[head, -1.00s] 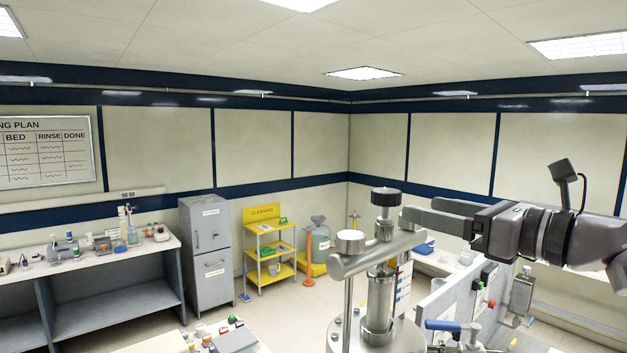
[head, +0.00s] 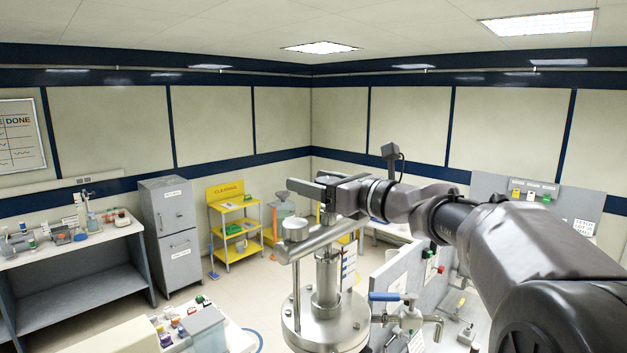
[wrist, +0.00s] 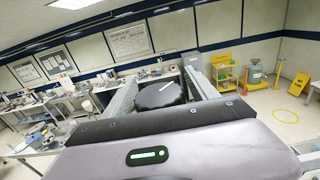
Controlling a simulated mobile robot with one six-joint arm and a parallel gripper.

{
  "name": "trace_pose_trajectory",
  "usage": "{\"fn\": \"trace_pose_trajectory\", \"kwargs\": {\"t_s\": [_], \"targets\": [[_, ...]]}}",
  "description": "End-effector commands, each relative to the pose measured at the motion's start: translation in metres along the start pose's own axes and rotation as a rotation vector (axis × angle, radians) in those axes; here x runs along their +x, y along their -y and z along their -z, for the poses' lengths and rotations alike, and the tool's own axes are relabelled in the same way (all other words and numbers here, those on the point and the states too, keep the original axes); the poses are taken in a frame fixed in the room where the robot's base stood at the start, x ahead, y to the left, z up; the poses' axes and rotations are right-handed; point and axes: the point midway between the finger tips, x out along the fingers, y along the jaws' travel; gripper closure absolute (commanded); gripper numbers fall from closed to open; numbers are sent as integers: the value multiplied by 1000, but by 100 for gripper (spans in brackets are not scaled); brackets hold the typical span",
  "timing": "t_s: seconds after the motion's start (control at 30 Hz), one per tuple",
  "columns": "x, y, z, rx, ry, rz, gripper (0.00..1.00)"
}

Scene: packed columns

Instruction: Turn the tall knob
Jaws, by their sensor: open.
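In the head view my gripper hides most of the knob. My gripper (head: 309,184) reaches in level from the right, its fingers on either side of the knob. In the wrist view my gripper (wrist: 160,76) is open, with a narrow gap seen beside the knob; I cannot tell whether either finger touches it.
A blue-handled valve (head: 385,296) and a grey panel (head: 400,268) are close on the right. A yellow cleaning shelf (head: 232,225) and grey cabinet (head: 170,230) stand farther back.

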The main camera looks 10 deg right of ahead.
Motion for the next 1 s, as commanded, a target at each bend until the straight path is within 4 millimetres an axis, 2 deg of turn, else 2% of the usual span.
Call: {"fn": "trace_pose_trajectory", "kwargs": {"t_s": [0.07,0.37,0.67,1.0], "targets": [[0,0,0,0,0,0,34],[0,0,0,0,0,0,93],[0,0,1,-5,1,42,95],[0,6,4,-5,4,282,95]]}}
